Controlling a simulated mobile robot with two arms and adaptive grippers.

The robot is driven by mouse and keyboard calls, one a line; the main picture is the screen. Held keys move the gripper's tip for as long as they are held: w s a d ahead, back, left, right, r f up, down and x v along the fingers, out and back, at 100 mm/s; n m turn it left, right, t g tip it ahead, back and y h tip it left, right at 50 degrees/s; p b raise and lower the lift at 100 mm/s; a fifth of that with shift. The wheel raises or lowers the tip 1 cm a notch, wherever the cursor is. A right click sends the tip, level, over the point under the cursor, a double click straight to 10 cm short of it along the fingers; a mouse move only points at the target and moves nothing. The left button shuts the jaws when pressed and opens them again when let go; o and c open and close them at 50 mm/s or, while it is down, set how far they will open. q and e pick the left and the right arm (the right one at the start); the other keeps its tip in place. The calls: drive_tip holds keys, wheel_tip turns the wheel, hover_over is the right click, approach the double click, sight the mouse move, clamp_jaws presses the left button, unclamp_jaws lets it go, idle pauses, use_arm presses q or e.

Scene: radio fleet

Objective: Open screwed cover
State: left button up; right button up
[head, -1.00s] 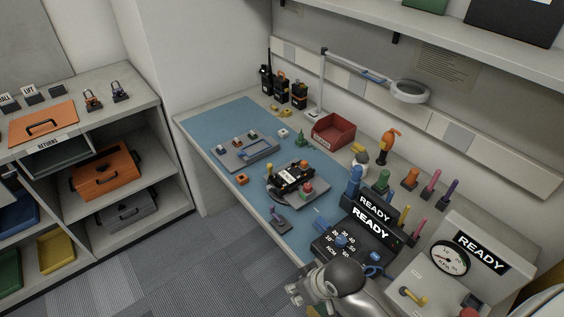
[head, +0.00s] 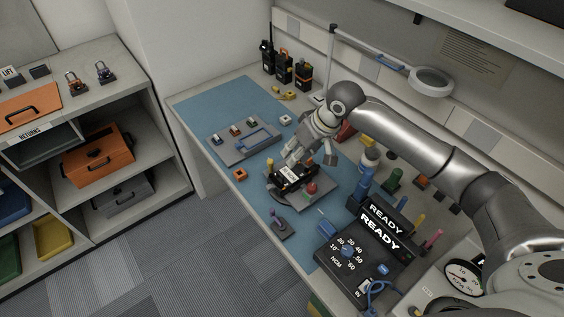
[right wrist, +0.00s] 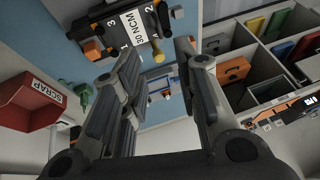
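A black radio unit (head: 293,177) lies on a grey fixture on the blue mat, with a white label across it and an orange part. In the right wrist view the radio unit (right wrist: 112,33) shows its label "30 NCM" and numbers by its corners. My right gripper (head: 312,158) hangs just above and behind the radio. I cannot tell a separate screw or the cover's edge clearly. My left gripper is not in view.
A black dial box (head: 350,255) marked NCM and a READY display (head: 380,230) stand at the front right. A red SCRAP bin (right wrist: 30,105) is partly behind my arm in the head view. A grey tray (head: 240,148), a purple-handled tool (head: 279,226) and a lamp (head: 431,82) stand around.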

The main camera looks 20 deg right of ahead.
drive_tip(key=p, duration=0.2)
approach(281, 180)
drive_tip(key=w+a+f, duration=0.1)
drive_tip(key=w+f, duration=0.1)
drive_tip(key=f, duration=0.1)
drive_tip(key=w+a+f, duration=0.1)
drive_tip(key=shift+a+f, duration=0.2)
drive_tip(key=shift+a, duration=0.15)
clamp_jaws()
